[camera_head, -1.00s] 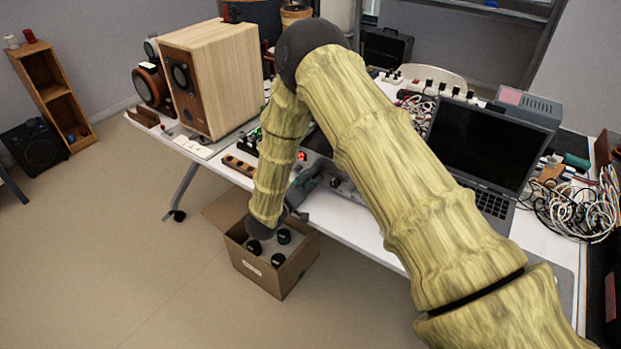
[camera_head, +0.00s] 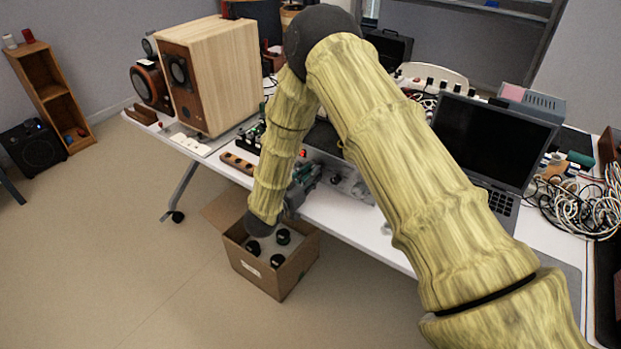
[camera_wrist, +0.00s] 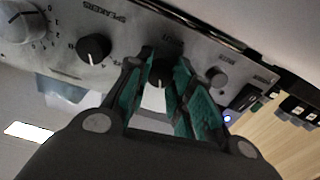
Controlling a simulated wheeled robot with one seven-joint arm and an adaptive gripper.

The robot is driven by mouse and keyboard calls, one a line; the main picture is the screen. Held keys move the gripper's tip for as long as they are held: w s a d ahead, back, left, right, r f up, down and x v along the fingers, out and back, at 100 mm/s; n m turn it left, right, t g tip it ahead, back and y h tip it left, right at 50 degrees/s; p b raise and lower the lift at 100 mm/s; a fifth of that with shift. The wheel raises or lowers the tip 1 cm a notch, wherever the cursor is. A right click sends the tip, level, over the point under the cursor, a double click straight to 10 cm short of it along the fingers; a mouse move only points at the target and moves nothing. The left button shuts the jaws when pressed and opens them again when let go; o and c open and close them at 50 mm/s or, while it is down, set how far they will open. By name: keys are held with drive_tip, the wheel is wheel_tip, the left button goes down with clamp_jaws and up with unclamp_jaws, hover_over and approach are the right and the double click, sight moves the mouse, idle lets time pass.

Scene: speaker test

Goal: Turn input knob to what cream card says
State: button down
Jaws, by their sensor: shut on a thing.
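In the wrist view, the silver amplifier front panel (camera_wrist: 125,65) shows upside down, with a dark input knob (camera_wrist: 160,77) under partly covered lettering. My gripper (camera_wrist: 165,64) has its teal fingers on both sides of this knob and is shut on it. A light pointer line shows on the knob, but I cannot read its setting. In the head view, my gripper (camera_head: 300,183) is at the amplifier front (camera_head: 345,181), partly hidden behind my arm. I cannot make out a cream card or its words for certain.
A black speakers knob (camera_wrist: 93,48), a large silver knob (camera_wrist: 22,22) and a small grey knob (camera_wrist: 217,77) flank the input knob. An open cardboard box (camera_head: 275,277) stands below the table edge. A wooden speaker (camera_head: 225,80) and a laptop (camera_head: 490,150) stand on the table.

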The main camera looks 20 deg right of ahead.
drive_tip(key=m+b, duration=0.2)
drive_tip(key=m, duration=0.3)
drive_tip(key=shift+b, duration=0.3)
drive_tip(key=shift+m+b, duration=0.6)
drive_tip(key=shift+m, duration=0.8)
drive_tip(key=shift+r, duration=0.1)
drive_tip(key=c, duration=1.2)
unclamp_jaws()
drive_tip(key=v, duration=1.2)
drive_tip(key=shift+s+d, duration=0.1)
drive_tip(key=shift+d, duration=0.05)
